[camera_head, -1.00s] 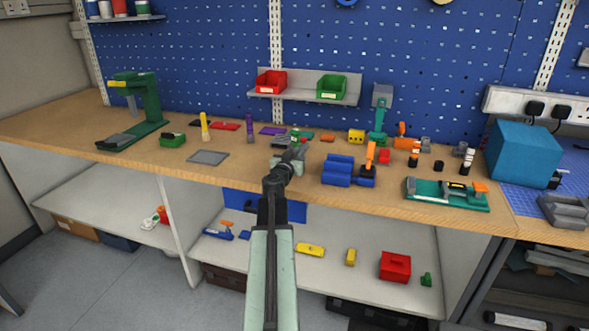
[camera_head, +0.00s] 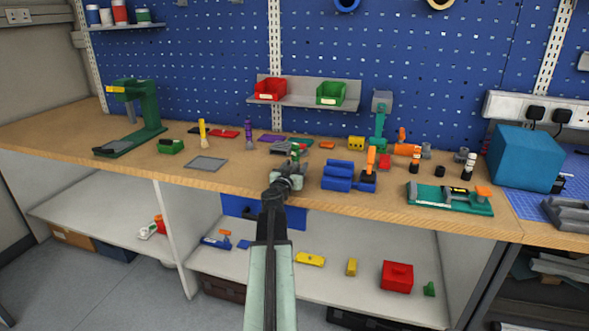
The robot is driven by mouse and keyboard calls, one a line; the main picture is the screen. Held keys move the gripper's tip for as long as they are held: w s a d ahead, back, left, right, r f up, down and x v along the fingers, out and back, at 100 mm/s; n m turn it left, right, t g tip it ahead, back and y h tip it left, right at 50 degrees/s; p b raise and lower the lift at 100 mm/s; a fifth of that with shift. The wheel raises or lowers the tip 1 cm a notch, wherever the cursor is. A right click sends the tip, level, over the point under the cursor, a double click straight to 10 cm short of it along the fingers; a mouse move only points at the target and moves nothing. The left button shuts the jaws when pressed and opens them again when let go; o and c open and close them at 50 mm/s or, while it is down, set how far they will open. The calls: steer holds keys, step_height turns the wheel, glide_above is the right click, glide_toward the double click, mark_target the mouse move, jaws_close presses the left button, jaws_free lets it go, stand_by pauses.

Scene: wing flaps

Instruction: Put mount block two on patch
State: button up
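A flat grey square (camera_head: 206,163), probably the patch, lies on the left-middle of the wooden bench with nothing on it. I cannot tell which object is mount block two; a yellow block with dark holes (camera_head: 356,143) and a green block (camera_head: 171,147) both stand on the bench. My gripper (camera_head: 293,163) is over the front middle of the bench, right of the grey square and left of the blue cylindrical parts. Small green and red parts (camera_head: 298,150) show just beyond it. My wrist hides the fingers, so their opening and any held thing are unclear.
Blue cylindrical parts (camera_head: 338,176) stand close right of my gripper. A green press-like stand (camera_head: 148,105) is at the left, and a green fixture (camera_head: 448,198) at the right. A yellow-topped brush-like tool (camera_head: 203,133) stands behind the square. Bench around the square is mostly clear.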

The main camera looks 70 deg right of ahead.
steer(key=shift+r, duration=0.25)
steer(key=a, duration=0.7)
steer(key=shift+s+a+f, duration=0.1)
steer(key=shift+s+a, duration=0.15)
steer(key=shift+a, duration=0.05)
steer(key=shift+w, duration=0.1)
